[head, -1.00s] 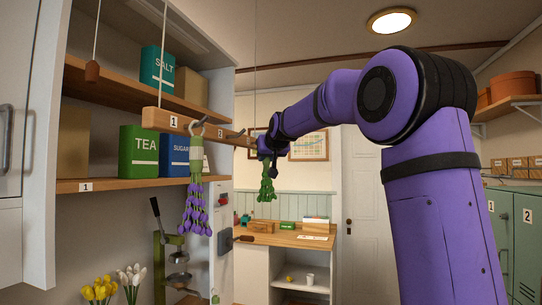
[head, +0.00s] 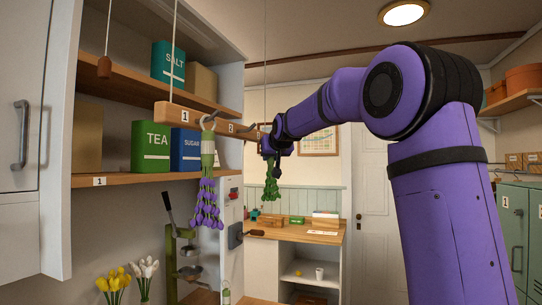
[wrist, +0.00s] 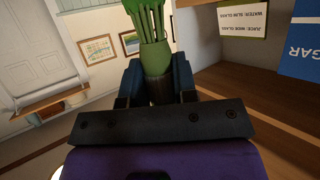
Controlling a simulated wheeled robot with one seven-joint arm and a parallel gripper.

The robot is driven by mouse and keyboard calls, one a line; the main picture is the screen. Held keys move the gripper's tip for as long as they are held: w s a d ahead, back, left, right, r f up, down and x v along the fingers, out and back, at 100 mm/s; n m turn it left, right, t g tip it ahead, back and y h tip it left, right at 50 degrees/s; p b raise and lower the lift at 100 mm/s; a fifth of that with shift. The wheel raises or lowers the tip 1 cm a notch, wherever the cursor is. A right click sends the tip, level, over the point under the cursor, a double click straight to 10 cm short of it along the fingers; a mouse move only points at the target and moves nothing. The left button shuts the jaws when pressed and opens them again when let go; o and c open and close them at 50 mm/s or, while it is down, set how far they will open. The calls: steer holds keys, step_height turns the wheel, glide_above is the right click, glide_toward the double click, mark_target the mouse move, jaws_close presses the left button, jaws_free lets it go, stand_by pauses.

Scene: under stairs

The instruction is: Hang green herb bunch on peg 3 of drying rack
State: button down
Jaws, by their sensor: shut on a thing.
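The green herb bunch (head: 271,188) hangs leaves-down below my gripper (head: 270,149) in the head view. In the wrist view the bunch's green wrap (wrist: 154,57) sits between the blue fingers of my gripper (wrist: 155,82), which is shut on it. The drying rack (head: 170,113) is a wooden bar hung on cords, with numbers 1 and 2 readable. My gripper is at the bar's far end. Peg 3 cannot be made out there, and I cannot tell whether the bunch touches it.
A purple flower bunch (head: 207,195) hangs by a ring near number 1. Shelves with a tea box (head: 151,147), sugar box (head: 186,150) and salt box (head: 169,65) stand close behind the rack. A wooden counter (head: 300,233) lies beyond and below.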

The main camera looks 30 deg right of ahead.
steer(key=shift+c, duration=1.1)
jaws_free()
steer(key=shift+s, duration=0.1)
steer(key=s+d+r, duration=0.1)
steer(key=s+r, duration=0.1)
steer(key=s, duration=0.5)
steer(key=shift+s+d, duration=0.15)
steer(key=shift+s, duration=0.1)
stand_by(0.4)
steer(key=s+a+f+n+g+y, duration=0.1)
steer(key=s+a+f+g, duration=0.1)
steer(key=s+a+f, duration=0.55)
steer(key=s+a+f+n+g+y, duration=0.15)
steer(key=s+a+f, duration=0.25)
steer(key=s, duration=0.6)
steer(key=s+a+f+g+y, duration=0.1)
steer(key=s+a+f+g, duration=0.1)
steer(key=s+a+f, duration=0.5)
steer(key=s+f+g, duration=0.2)
steer(key=s+f, duration=0.5)
steer(key=s, duration=0.6)
steer(key=shift+a+f, duration=0.3)
steer(key=shift+f, duration=0.1)
